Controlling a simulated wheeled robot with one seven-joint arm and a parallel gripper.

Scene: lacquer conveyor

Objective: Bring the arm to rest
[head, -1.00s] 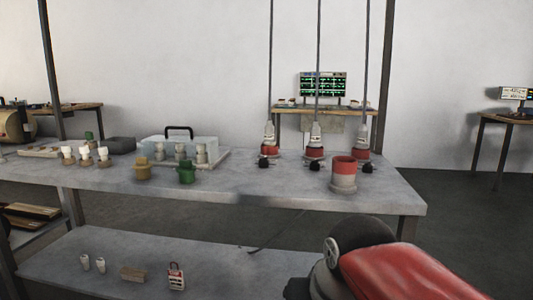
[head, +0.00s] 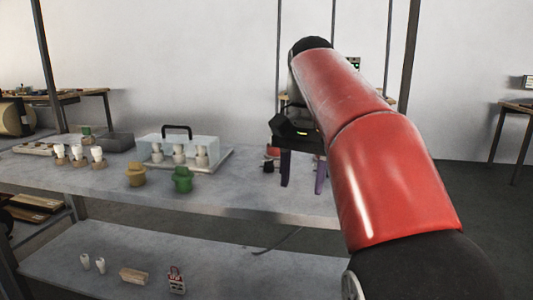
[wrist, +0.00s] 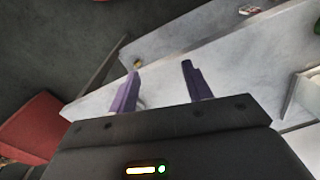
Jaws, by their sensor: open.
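My gripper (head: 302,182) is at the end of my red arm, over the right part of the grey workbench (head: 240,202) in the head view. Its two purple fingers point down and stand apart, with nothing between them. In the wrist view my gripper (wrist: 160,85) also shows open and empty, with the pale edges of the bench and its lower shelf beyond the fingertips. My arm hides the right end of the bench and most of what stands there.
A green pot (head: 182,179) and a yellow pot (head: 136,175) stand left of my gripper. A clear case with a black handle (head: 178,146) stands behind them. A red and dark piece (head: 271,155) shows beside my gripper. Vertical rods rise behind my arm.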

